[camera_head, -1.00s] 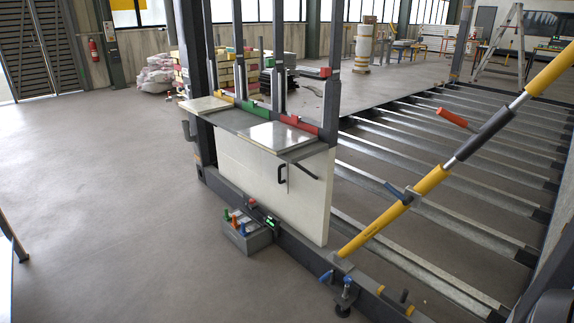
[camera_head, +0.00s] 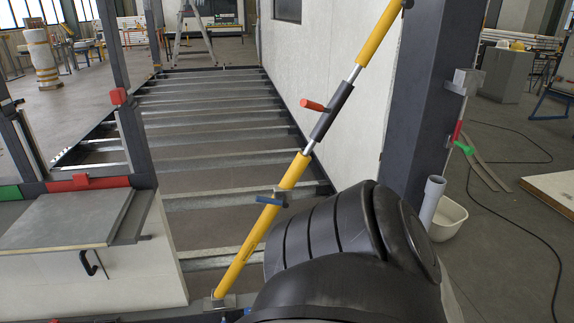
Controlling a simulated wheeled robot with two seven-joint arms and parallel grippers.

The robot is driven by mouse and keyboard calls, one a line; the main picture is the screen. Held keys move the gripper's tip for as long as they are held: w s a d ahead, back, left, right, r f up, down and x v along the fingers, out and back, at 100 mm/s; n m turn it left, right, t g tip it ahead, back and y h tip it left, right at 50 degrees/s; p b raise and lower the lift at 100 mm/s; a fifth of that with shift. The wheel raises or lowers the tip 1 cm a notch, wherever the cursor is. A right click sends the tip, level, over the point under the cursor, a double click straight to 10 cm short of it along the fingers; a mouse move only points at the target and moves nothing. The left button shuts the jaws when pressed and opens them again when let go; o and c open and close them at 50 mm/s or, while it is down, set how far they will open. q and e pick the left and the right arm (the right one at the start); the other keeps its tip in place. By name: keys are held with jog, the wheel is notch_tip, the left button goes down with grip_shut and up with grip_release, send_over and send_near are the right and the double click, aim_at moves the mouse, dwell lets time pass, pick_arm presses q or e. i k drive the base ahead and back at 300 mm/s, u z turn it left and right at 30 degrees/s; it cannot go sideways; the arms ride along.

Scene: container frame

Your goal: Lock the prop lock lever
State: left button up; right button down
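A yellow prop (camera_head: 244,256) leans diagonally from a foot bracket on the frame's lower beam up to the dark post at right. A dark grey sleeve (camera_head: 330,112) with bare metal rod at both ends sits in its middle. An orange-red handle (camera_head: 314,105) sticks out to the left of the sleeve. A small blue lever (camera_head: 269,201) is on a grey collar of the lower yellow tube and points left. I cannot tell which of the two is the lock lever. A black part of my arm fills the lower middle, near the prop's foot. Neither gripper shows.
Metal crossbeams (camera_head: 215,158) with gaps form the floor behind the prop. A white wall panel (camera_head: 325,65) and dark post (camera_head: 427,100) stand right. A grey board (camera_head: 70,218) is at left. A white basin (camera_head: 447,217) and pipe stand right of my arm.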

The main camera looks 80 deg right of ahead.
aim_at(283, 202)
jog(key=z, duration=0.95)
jog(key=i, duration=0.85)
jog(key=z, duration=0.8)
